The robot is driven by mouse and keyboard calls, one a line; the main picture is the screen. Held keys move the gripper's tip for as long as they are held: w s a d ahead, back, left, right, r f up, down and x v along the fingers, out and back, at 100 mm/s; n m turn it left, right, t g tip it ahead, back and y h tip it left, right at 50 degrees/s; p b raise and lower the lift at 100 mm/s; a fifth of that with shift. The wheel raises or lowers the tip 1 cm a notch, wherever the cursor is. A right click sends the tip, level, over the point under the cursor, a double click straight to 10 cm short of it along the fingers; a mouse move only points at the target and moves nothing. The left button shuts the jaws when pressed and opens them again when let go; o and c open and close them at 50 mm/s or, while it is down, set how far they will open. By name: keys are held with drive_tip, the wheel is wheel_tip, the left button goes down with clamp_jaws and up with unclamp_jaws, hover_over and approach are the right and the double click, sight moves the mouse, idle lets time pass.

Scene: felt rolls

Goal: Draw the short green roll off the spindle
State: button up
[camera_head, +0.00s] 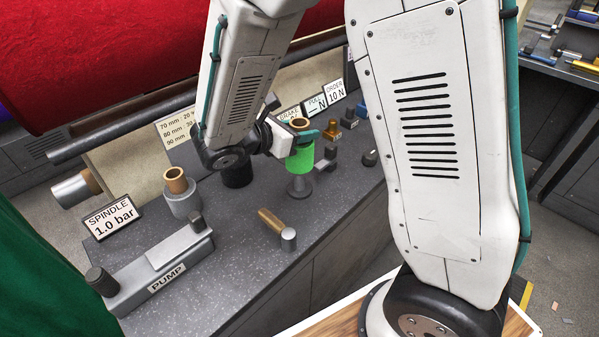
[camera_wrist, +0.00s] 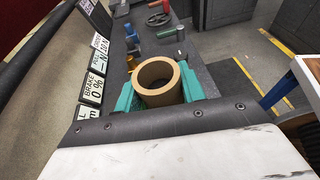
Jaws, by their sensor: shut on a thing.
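The short green roll (camera_head: 300,158) stands upright with a tan core showing at its top. My gripper (camera_head: 303,134) is shut on the top of the roll, at the core. Below the roll is a grey post with a round foot (camera_head: 299,188) on the dark bench. I cannot tell whether the roll rests on the post or hangs just above it. The spindle sign (camera_head: 110,215) reads 1.0 bar.
A grey pump (camera_head: 160,270), a tan-topped grey cylinder (camera_head: 180,193) and a lying brass-coloured piece with a silver end (camera_head: 270,220) are on the bench. A black cylinder (camera_head: 237,170) stands left of the roll. Signs and small fittings line the back.

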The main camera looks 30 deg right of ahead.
drive_tip(key=shift+r, duration=3.45)
